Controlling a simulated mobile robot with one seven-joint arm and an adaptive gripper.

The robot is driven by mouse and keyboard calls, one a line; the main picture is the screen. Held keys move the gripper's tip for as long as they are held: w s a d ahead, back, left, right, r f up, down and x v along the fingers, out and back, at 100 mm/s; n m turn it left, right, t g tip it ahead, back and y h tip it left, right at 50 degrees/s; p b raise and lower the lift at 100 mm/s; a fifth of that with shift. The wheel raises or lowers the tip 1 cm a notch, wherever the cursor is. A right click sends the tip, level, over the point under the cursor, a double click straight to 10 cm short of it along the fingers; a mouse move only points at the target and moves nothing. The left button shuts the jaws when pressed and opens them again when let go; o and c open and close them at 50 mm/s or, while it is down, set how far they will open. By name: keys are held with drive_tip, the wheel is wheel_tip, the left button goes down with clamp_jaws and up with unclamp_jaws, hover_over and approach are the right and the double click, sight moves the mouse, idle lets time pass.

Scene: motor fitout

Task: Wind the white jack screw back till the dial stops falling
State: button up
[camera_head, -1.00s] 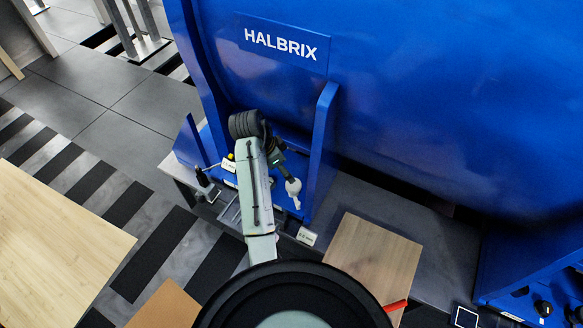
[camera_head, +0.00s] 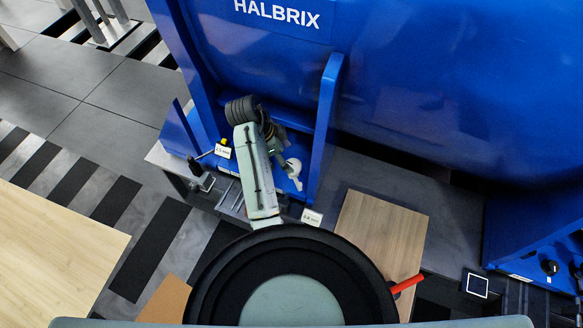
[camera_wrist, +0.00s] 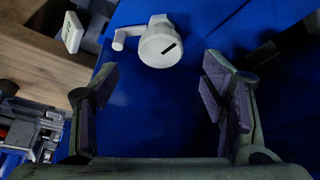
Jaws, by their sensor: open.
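The white jack screw (camera_wrist: 160,44) is a round white knob with a dark slot and a side crank handle, set against the blue motor foot. In the head view the white jack screw (camera_head: 293,168) shows just right of my gripper (camera_head: 276,146). In the wrist view my gripper (camera_wrist: 167,95) is open and empty, its two purple-padded fingers apart. The screw lies beyond the fingertips, between them in the picture and not touched. A dial gauge cannot be made out clearly in either view.
The blue HALBRIX motor (camera_head: 400,90) fills the back, with an upright blue rib (camera_head: 327,125) right of the screw. A small white tag (camera_head: 311,217) stands near a wooden board (camera_head: 385,235). A black-knobbed tool (camera_head: 197,172) and yellow button (camera_head: 225,142) sit left of my arm.

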sight(293, 165)
drive_tip(key=b+x, duration=0.1)
drive_tip(key=x, duration=0.2)
drive_tip(key=shift+f+b, duration=0.4)
drive_tip(key=shift+d+f+p, duration=0.2)
drive_tip(key=shift+d+p, duration=0.05)
drive_tip(key=shift+p, duration=0.25)
drive_tip(key=shift+w+d+f, duration=0.15)
drive_tip(key=shift+d+f, duration=0.05)
drive_tip(key=shift+f, duration=0.35)
drive_tip(key=shift+c, duration=0.2)
drive_tip(key=c, duration=1.1)
